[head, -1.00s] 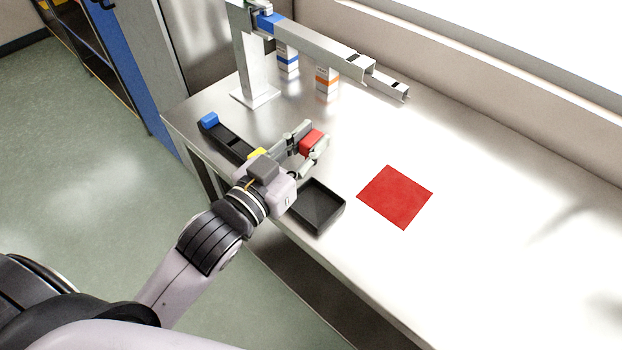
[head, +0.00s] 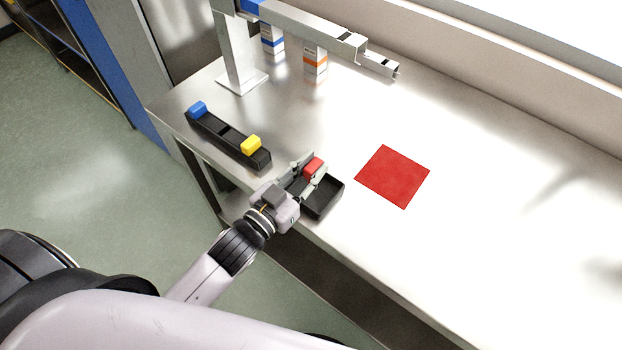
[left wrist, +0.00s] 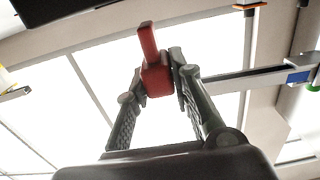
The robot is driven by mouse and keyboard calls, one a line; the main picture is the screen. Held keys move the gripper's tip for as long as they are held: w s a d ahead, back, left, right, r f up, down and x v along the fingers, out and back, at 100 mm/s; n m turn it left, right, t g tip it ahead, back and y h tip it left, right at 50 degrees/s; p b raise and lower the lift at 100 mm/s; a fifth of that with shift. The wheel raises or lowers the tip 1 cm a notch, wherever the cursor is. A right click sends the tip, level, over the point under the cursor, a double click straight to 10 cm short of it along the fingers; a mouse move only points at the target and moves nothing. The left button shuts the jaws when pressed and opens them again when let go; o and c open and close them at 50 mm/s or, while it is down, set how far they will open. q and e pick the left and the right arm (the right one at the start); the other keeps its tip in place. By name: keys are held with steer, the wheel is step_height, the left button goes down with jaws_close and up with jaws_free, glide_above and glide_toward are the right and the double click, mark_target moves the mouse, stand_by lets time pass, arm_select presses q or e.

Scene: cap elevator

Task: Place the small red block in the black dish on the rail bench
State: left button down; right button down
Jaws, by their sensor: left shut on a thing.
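The small red block (head: 313,167) is held between the fingertips of my left gripper (head: 306,171), which is shut on it. In the left wrist view the red block (left wrist: 157,75) sits between the two finger pads, with a thin red part sticking up from it. The black dish (head: 325,197) lies at the front edge of the bench. The gripper and block are over the dish's upper left part in the head view and hide that part. The block appears above the dish; its exact height is hard to tell. My right gripper is not in view.
A black rack (head: 228,139) with a blue block (head: 197,108) and a yellow block (head: 251,144) stands left of the dish. A red square mat (head: 393,176) lies to the right. A metal post with a rail (head: 310,31) and two small boxes stand behind.

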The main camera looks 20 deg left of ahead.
mark_target(309, 182)
arm_select(q)
steer(key=shift+f, duration=0.3)
step_height(309, 182, down, 3)
steer(key=shift+f, duration=0.3)
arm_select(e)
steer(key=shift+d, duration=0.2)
arm_select(q)
steer(key=shift+f, duration=0.2)
steer(key=c, duration=1.4)
jaws_free()
